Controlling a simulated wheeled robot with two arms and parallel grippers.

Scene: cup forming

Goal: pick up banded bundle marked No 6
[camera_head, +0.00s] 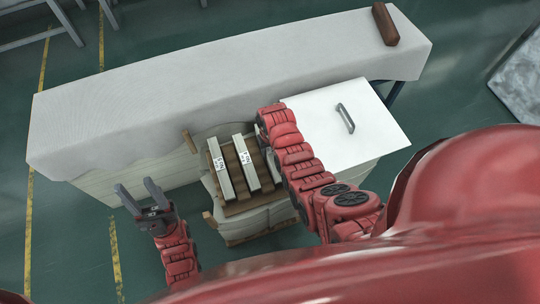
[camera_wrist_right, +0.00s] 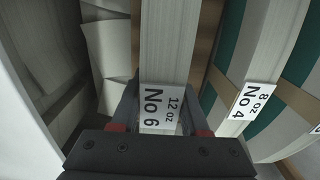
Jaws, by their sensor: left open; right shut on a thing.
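The banded bundle marked No 6 (camera_wrist_right: 160,45) is a pale stack with a white label reading "12 oz No 6" in the right wrist view. My right gripper (camera_wrist_right: 162,105) is shut on it, one finger on each side, with the label between the fingers. In the head view my right forearm hides that gripper. Beside it on the right in the wrist view is a bundle marked 8 oz No 4 (camera_wrist_right: 270,55). My left gripper (camera_head: 137,188) is open and empty, left of the rack and apart from the bundles.
A rack (camera_head: 262,222) holds two labelled pale bundles, a left one (camera_head: 222,178) and a right one (camera_head: 250,172). A long cloth-covered table (camera_head: 170,85) stands behind it. A white cabinet (camera_head: 370,125) with a handle is at right. A brown block (camera_head: 385,24) lies on the table.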

